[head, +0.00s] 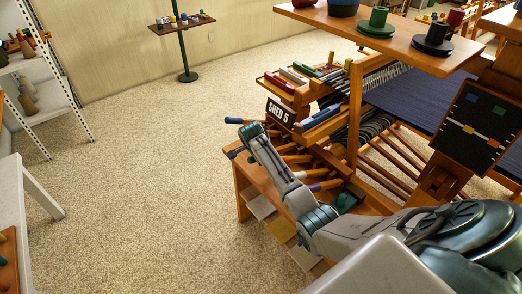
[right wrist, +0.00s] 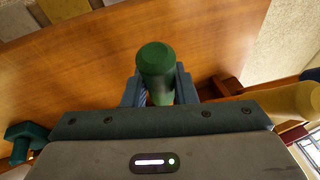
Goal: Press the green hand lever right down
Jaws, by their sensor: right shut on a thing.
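In the right wrist view the green hand lever (right wrist: 155,62) shows as a green rounded handle standing between the jaws. My right gripper (right wrist: 157,88) is shut on it, one finger on each side. A wooden board (right wrist: 70,80) lies beyond it. In the head view my right arm reaches from the lower right to the loom's near left side, by the SHED 5 sign (head: 280,112). I cannot make out the green lever there; the arm covers that spot. My left gripper is in neither view.
A wooden shelf (head: 390,42) overhangs the loom. The carpet left is open.

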